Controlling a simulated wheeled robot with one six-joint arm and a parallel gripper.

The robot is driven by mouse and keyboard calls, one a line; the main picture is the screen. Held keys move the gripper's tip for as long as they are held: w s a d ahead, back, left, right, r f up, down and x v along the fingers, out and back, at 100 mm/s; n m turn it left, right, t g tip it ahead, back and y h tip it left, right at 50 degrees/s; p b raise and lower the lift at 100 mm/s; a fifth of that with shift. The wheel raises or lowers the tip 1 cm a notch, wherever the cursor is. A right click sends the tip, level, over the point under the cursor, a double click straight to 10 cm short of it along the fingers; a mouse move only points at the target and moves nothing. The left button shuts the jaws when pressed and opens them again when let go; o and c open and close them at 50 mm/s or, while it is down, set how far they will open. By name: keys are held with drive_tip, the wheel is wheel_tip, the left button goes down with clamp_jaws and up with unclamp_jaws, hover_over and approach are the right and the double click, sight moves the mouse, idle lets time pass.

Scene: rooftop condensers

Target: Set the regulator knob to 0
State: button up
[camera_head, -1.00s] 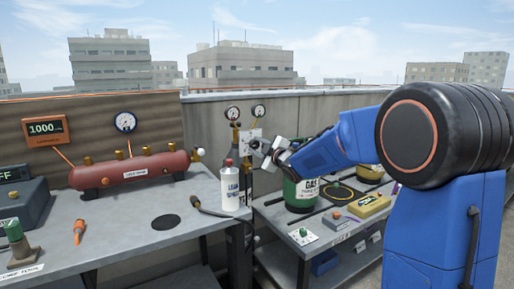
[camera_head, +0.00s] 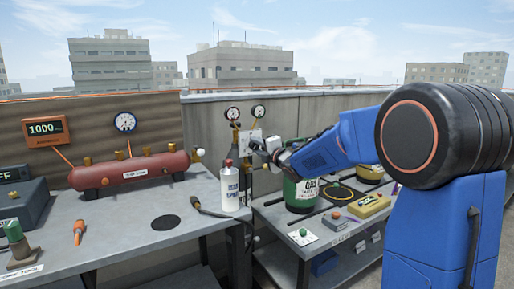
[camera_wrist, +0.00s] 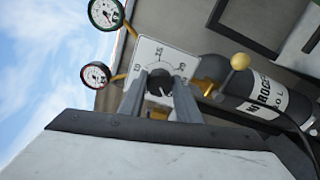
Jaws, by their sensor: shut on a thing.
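The regulator knob (camera_wrist: 159,86) is a dark round knob on a white dial plate (camera_wrist: 151,50) with printed numbers, seen in the wrist view. The plate also shows in the head view (camera_head: 249,138), mounted near the wall. My gripper (camera_wrist: 159,92) has its two grey fingers on either side of the knob and is shut on it. In the head view my gripper (camera_head: 268,146) reaches the plate from the right. A light mark shows on the knob's face, but which number it points to cannot be told. The fingers cover part of the dial.
Two round gauges (camera_wrist: 105,13) (camera_wrist: 95,76) sit beside the plate. A dark cylinder (camera_wrist: 255,95) with a brass valve knob (camera_wrist: 240,61) is close on the other side.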

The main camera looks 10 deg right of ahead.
drive_tip(key=shift+f+n, duration=0.1)
drive_tip(key=shift+n, duration=0.3)
drive_tip(key=o, duration=1.1)
drive_tip(key=shift+c, duration=0.2)
drive_tip(key=shift+s, duration=0.1)
drive_tip(key=v, duration=1.7)
drive_tip(key=shift+s+d, duration=0.1)
drive_tip(key=shift+s, duration=0.05)
